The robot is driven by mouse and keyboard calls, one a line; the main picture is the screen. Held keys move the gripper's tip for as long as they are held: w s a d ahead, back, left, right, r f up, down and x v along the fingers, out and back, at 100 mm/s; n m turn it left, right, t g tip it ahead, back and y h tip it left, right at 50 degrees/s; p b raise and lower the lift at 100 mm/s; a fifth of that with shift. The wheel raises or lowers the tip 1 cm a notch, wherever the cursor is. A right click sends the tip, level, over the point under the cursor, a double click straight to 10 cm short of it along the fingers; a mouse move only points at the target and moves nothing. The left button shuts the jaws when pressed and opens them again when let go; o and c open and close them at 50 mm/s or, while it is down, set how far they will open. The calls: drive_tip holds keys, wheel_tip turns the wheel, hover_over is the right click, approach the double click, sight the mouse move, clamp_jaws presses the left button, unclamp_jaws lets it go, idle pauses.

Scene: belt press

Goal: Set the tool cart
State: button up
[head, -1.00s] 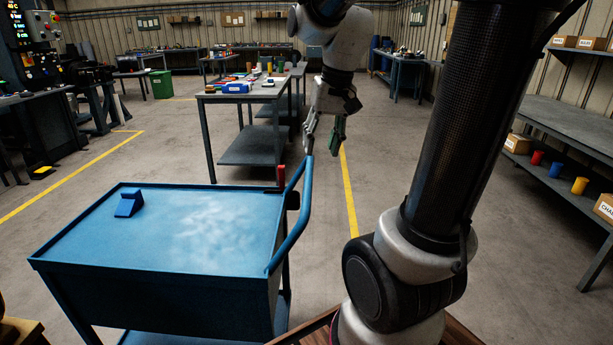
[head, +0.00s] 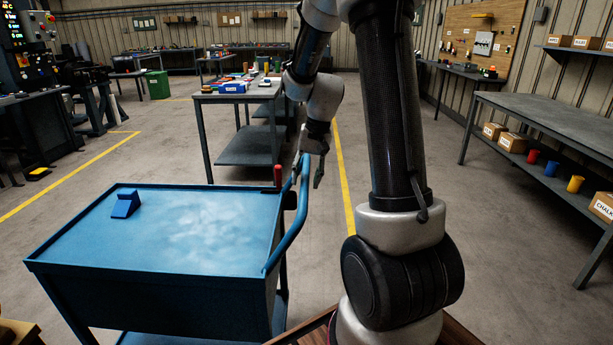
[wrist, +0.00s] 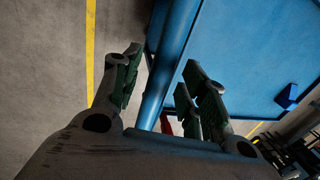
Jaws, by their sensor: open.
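The blue tool cart (head: 150,255) stands at the front left, with a flat tray top and a curved blue handle (head: 290,235) on its right side. A red upright piece (head: 278,176) stands at the cart's back right corner by the handle. A blue wedge-shaped block (head: 125,204) sits on the tray's left part. My gripper (head: 311,172) is open at the handle's upper far end. In the wrist view the handle bar (wrist: 172,55) runs between the two spread fingers of my gripper (wrist: 163,70); I cannot tell whether they touch it.
A grey workbench (head: 238,95) with small items stands behind the cart. A shelf table (head: 555,120) with cartons and coloured cups is at the right. Yellow lines (head: 343,180) mark the floor.

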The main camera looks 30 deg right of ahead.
clamp_jaws()
drive_tip(key=shift+a, duration=0.1)
drive_tip(key=w+a, duration=0.9)
drive_tip(key=a, duration=0.4)
drive_tip(key=w+a, duration=0.9)
drive_tip(key=a, duration=0.5)
drive_tip(key=shift+w, duration=0.25)
drive_tip(key=shift+a, duration=0.15)
unclamp_jaws()
drive_tip(key=shift+a, duration=0.1)
